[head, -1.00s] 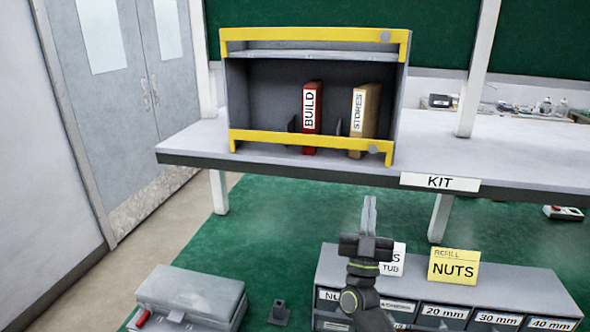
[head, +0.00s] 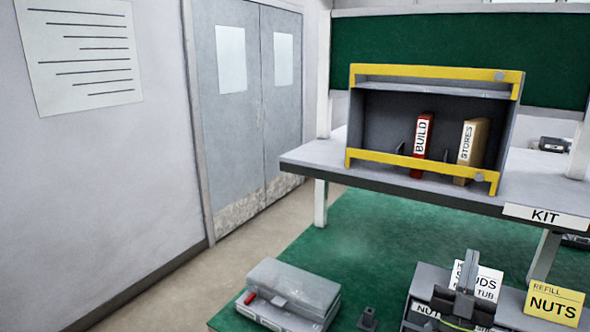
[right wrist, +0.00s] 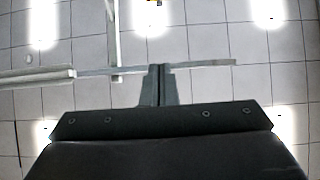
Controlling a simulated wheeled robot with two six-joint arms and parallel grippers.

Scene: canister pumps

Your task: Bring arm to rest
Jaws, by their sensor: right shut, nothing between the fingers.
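My right gripper (head: 468,270) shows at the lower right of the head view, in front of the parts bins. Its fingers point up, shut together with nothing between them. In the right wrist view the closed fingers (right wrist: 159,84) stand against the ceiling tiles and light panels, clear of any object. My left gripper is not in either view.
A grey toolbox (head: 290,290) sits on the green surface, with a small dark block (head: 367,318) to its right. Bins with a yellow NUTS card (head: 553,303) stand at lower right. Behind, a yellow-edged shelf unit (head: 435,75) holds BUILD and STORES binders on a bench.

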